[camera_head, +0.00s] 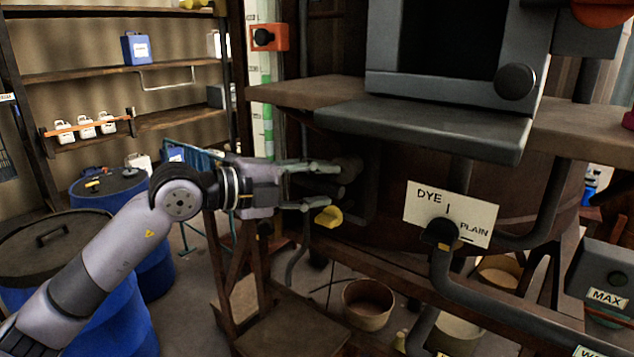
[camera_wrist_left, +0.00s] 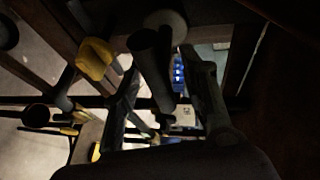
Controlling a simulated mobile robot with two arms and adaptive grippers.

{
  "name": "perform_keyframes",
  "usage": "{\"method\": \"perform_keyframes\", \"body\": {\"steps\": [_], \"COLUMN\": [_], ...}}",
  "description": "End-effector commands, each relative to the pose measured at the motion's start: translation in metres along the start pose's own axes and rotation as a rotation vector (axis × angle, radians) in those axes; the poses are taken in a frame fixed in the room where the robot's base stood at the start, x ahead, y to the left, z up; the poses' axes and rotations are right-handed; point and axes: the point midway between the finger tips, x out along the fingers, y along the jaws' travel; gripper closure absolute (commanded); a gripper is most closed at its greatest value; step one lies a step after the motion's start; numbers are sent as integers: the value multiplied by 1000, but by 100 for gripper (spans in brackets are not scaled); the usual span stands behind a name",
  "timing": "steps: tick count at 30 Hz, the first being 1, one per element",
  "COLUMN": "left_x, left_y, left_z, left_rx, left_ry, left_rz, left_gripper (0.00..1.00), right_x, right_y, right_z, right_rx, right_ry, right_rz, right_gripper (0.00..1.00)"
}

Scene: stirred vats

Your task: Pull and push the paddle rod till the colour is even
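My left gripper (camera_head: 322,186) reaches in from the left beside the dark wooden vat (camera_head: 395,235). Its fingers are apart. In the left wrist view a dark cylindrical bar, perhaps the paddle rod (camera_wrist_left: 152,65), lies between the open fingers of my left gripper (camera_wrist_left: 160,62); I cannot tell whether either finger touches it. In the head view this bar is hard to make out in the shadow around the fingers. A yellow handle (camera_head: 329,216) sits just below the fingertips and also shows in the left wrist view (camera_wrist_left: 95,58). The liquid's colour is not visible. My right gripper is not in view.
A grey ledge (camera_head: 425,130) juts out above the gripper. A DYE/PLAIN sign (camera_head: 470,213) with a dark knob is at right. Wooden posts and a stool (camera_head: 290,335) stand below. Blue drums (camera_head: 155,265) are at left. A bucket (camera_head: 368,303) stands on the floor.

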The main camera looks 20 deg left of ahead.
Motion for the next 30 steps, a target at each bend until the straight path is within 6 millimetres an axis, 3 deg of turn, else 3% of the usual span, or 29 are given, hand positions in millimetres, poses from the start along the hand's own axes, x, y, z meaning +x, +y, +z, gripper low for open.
{"method": "perform_keyframes", "body": {"steps": [18,30], "left_x": [0,0], "left_y": [1,2], "left_z": [0,0], "left_rx": [-1,-4], "left_ry": [0,1], "left_rz": [2,6], "left_gripper": [100,100], "right_x": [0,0], "right_y": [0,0], "right_z": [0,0], "right_rx": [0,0], "right_ry": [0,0], "right_rz": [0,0], "right_gripper": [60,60]}}
